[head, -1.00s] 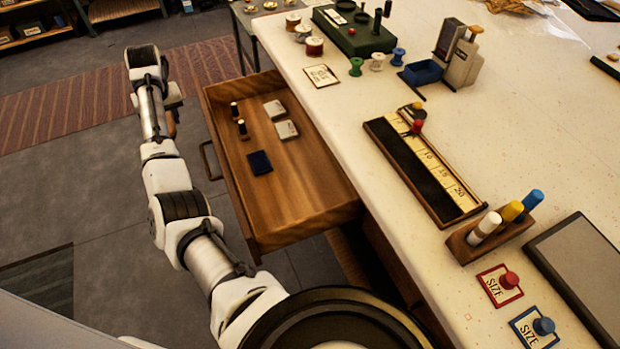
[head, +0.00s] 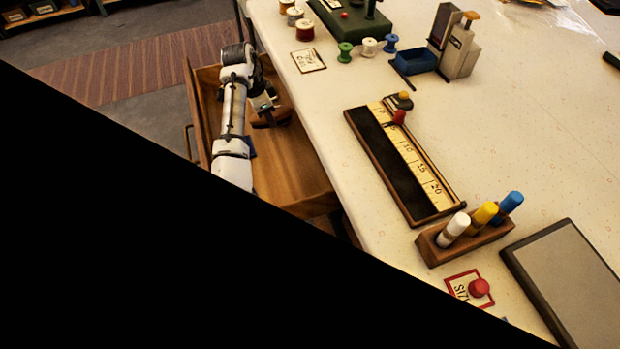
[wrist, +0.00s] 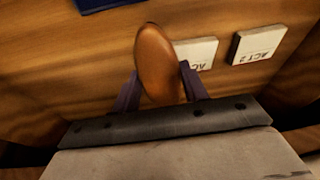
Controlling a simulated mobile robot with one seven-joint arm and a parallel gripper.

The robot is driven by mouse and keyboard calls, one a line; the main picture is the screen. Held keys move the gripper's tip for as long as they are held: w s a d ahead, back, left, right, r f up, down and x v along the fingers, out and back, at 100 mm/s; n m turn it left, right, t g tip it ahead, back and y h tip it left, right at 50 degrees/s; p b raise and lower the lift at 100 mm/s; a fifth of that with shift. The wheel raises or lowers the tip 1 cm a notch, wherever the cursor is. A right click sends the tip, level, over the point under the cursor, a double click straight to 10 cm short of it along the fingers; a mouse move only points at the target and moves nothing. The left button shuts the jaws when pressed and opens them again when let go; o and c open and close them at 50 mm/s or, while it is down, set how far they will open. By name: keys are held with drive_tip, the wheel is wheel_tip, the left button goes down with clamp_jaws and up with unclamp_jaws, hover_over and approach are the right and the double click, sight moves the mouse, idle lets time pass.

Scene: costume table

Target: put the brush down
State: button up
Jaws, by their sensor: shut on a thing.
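The brush shows in the wrist view as a smooth brown wooden oval (wrist: 156,62) standing up between the two dark fingers of my gripper (wrist: 160,84). My gripper is shut on it. In the head view my gripper (head: 264,106) is over the open wooden drawer (head: 290,170), inside its side walls. The wrist view shows the drawer's wooden floor (wrist: 60,62) beyond the brush. I cannot tell whether the brush touches that floor. Its lower part is hidden by my gripper.
In the drawer lie two pale ACT cards, one partly behind the brush (wrist: 198,52) and one to its right (wrist: 257,44), plus a dark blue item (wrist: 100,3). The table edge (head: 318,150) runs along the drawer's right. A black area hides the head view's lower left.

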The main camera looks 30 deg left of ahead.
drive_tip(key=shift+m, duration=0.3)
drive_tip(key=s+d+p, duration=0.1)
drive_tip(key=s+d, duration=0.3)
drive_tip(key=s+d+p, duration=0.1)
drive_tip(key=s+d, duration=0.3)
drive_tip(key=d, duration=0.1)
drive_tip(key=s+d+p, duration=0.2)
drive_tip(key=s+d, duration=0.2)
drive_tip(key=d, duration=0.1)
drive_tip(key=shift+f, duration=0.25)
drive_tip(key=shift+f+b, duration=1.1)
drive_tip(key=shift+f, duration=0.6)
drive_tip(key=shift+f, duration=0.2)
drive_tip(key=o, duration=0.9)
drive_tip(key=shift+r, duration=0.2)
drive_tip(key=v, duration=1.2)
drive_tip(key=shift+w+a, duration=0.1)
